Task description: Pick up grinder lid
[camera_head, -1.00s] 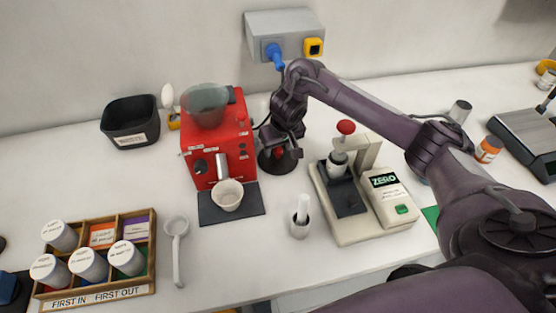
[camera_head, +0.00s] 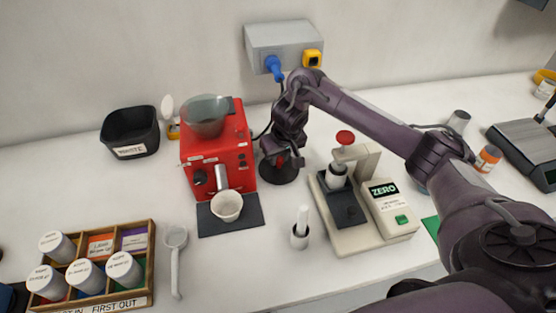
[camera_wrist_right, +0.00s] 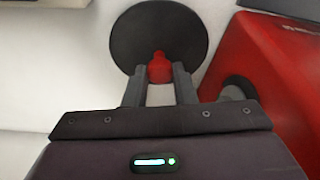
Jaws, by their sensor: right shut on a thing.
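The grinder lid is a black disc with a red knob. In the right wrist view the lid (camera_wrist_right: 160,38) lies just beyond my fingertips, and its knob sits between the two fingers of my right gripper (camera_wrist_right: 161,82), which is shut on it. In the head view the lid (camera_head: 280,172) is low beside the right side of the red grinder (camera_head: 222,150), with my right gripper (camera_head: 279,158) over it. I cannot tell whether the lid touches the counter. The grinder's clear hopper (camera_head: 204,116) is open on top. My left gripper does not show.
A white cup (camera_head: 227,206) stands on a dark mat before the grinder. A press device (camera_head: 352,200) stands to the right of the lid. A black bin (camera_head: 130,128) is left of the grinder. A wall box with a blue plug (camera_head: 272,66) is behind.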

